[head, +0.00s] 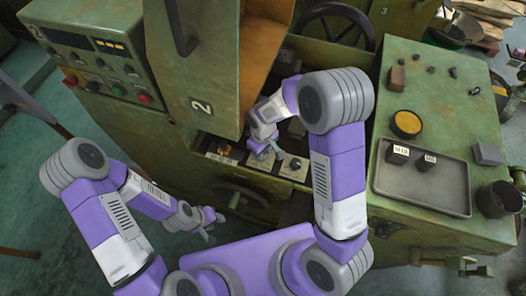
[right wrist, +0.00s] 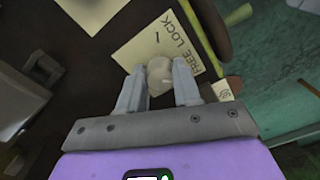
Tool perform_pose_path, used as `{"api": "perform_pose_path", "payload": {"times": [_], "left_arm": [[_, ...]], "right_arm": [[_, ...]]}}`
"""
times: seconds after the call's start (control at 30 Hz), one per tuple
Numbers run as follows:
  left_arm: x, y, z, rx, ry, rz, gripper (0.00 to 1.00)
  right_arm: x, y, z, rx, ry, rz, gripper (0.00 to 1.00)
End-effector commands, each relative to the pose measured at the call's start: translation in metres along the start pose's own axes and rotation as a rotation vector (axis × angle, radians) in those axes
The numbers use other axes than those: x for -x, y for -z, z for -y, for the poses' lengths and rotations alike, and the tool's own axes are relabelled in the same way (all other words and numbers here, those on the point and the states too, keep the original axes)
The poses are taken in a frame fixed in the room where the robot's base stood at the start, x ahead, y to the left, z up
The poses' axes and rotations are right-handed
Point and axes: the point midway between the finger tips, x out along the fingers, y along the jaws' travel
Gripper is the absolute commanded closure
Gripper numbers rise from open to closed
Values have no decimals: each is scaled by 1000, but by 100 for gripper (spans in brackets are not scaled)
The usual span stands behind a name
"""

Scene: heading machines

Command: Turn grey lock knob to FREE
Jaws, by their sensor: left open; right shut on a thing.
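In the right wrist view a pale grey knob (right wrist: 160,75) stands on a cream plate (right wrist: 135,48) printed with FREE and LOCK and a short black mark. My right gripper (right wrist: 160,88) has its two fingers on either side of the knob and is shut on it. Which word the knob points to cannot be told. In the head view my right gripper (head: 276,152) is down at the row of plates on the green machine's front, and the grey knob is hidden or too small to make out there. My left gripper (head: 207,230) is open and empty, low in front of the machine.
A handwheel (head: 240,195) sits below the plates, near both arms. A green panel with buttons (head: 95,60) is at the left. At the right, a grey tray (head: 435,190) with labelled blocks and a dark cup (head: 497,199) stand on a green top.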

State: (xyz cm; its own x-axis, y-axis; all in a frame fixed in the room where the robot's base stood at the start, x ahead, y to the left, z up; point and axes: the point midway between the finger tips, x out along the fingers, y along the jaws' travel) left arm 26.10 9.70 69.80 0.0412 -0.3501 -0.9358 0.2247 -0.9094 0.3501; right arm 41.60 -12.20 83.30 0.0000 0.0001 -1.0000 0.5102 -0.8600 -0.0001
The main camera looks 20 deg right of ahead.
Motion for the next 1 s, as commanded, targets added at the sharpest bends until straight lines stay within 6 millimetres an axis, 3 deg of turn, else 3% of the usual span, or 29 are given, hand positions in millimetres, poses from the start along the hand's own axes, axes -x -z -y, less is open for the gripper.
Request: {"api": "perform_pose_path", "payload": {"times": [0.5,1.0], "left_arm": [[-3,0,1,0,0,0,57],[-3,0,1,0,0,0,57]], "right_arm": [[0,1,1,-313,0,-1,98],[0,0,1,-363,0,-1,98]]}}
